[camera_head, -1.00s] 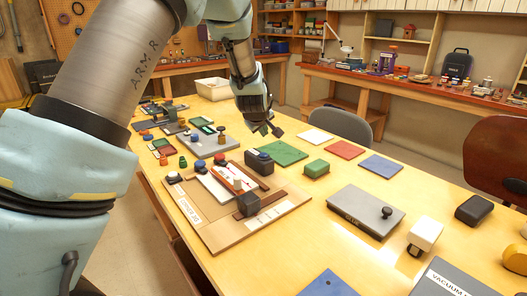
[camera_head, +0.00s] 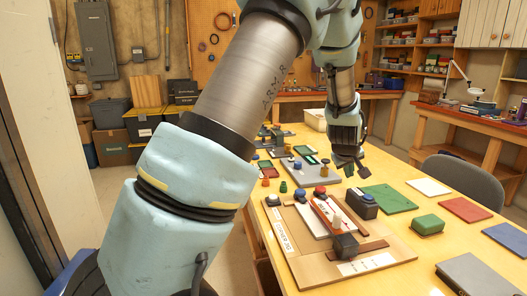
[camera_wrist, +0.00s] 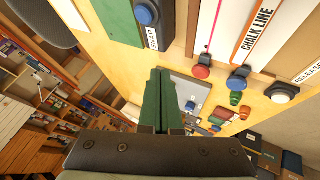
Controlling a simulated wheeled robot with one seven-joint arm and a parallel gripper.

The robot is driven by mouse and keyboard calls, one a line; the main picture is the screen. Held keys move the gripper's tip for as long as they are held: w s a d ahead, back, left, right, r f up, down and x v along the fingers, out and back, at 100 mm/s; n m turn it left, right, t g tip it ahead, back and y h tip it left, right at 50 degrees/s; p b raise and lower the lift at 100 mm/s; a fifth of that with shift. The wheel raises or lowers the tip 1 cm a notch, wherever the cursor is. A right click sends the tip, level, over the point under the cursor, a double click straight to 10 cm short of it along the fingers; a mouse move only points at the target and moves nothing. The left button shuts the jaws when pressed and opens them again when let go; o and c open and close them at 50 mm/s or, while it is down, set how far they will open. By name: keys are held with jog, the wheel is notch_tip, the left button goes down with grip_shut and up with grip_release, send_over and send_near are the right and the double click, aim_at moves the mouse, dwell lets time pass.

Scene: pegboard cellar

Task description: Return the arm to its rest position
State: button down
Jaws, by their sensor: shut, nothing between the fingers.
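My arm reaches from the lower left over the table in the head view. In the wrist view, the dark gripper body fills the bottom. Beyond it show a black box with a blue button (camera_wrist: 145,15) and a white strip lettered CHALK LINE (camera_wrist: 252,35).
A green block (camera_head: 427,224), a red mat (camera_head: 465,209) and a white mat (camera_head: 429,187) lie to the right. A grey chair (camera_head: 462,180) stands behind the table. Open floor is at left.

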jog(key=s+a+g+y, duration=0.1)
jog(key=s+a, duration=0.1)
jog(key=a, duration=0.8)
jog(key=s+a+g+y, duration=0.1)
jog(key=s+a, duration=0.1)
jog(key=a, duration=0.7)
jog(key=s+a+m+g+y, duration=0.2)
jog(key=s+a+g, duration=0.1)
jog(key=s+a, duration=1.2)
jog(key=a, duration=0.2)
jog(key=shift+a+r, duration=0.2)
jog(key=shift+a, duration=0.15)
jog(key=shift+s, duration=0.1)
